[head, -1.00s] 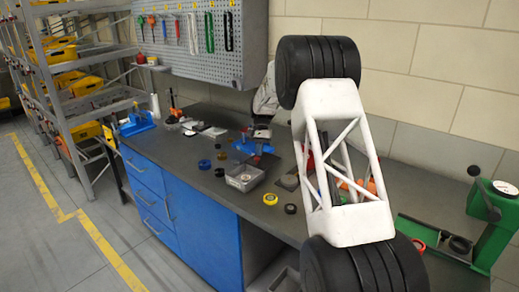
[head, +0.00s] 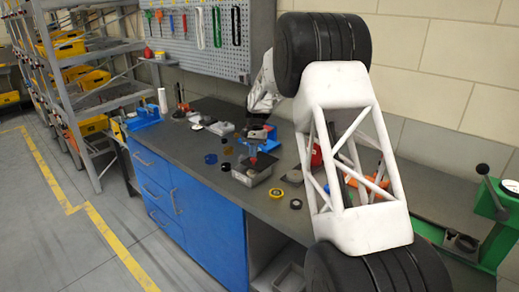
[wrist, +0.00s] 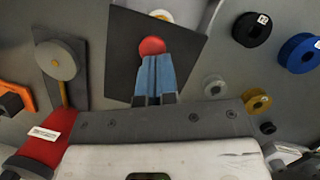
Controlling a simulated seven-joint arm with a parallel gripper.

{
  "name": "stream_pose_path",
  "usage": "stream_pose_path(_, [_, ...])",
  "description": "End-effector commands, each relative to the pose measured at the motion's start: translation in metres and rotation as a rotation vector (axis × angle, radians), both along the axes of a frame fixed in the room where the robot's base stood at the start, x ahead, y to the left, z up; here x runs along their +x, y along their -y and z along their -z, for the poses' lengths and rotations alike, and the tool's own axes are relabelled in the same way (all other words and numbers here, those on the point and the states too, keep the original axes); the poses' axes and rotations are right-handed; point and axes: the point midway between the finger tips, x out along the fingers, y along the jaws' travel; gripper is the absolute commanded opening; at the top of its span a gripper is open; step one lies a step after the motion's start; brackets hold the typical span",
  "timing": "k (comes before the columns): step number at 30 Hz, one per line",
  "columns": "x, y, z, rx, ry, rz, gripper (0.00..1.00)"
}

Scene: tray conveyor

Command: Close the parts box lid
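The grey parts box (head: 246,182) stands on the dark bench near its front edge in the head view. Its dark square lid (wrist: 183,52) with a red knob (wrist: 152,46) fills the upper middle of the wrist view. The lid slants over the box, and a white and yellow ring shows past its far edge. My gripper (wrist: 156,60) has its blue fingers close together, with their tips at the red knob. I cannot tell whether the knob is between them. In the head view my gripper (head: 252,152) is just above the box.
Black (wrist: 251,28) and blue (wrist: 298,53) spools and a small yellow one (wrist: 256,101) lie right of the box in the wrist view. A red part (wrist: 45,140) and a grey disc fixture (wrist: 56,60) are at the left. A green press (head: 497,225) stands at the bench's right.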

Motion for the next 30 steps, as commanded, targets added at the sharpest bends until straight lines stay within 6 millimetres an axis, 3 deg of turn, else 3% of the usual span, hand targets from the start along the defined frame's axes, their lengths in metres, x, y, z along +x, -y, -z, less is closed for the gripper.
stream_pose_path(11, [-0.033,-0.031,0.004,-0.001,-0.005,0.0,0.0])
stream_pose_path(30, [-0.028,-0.031,0.005,-0.001,-0.008,0.001,0.0])
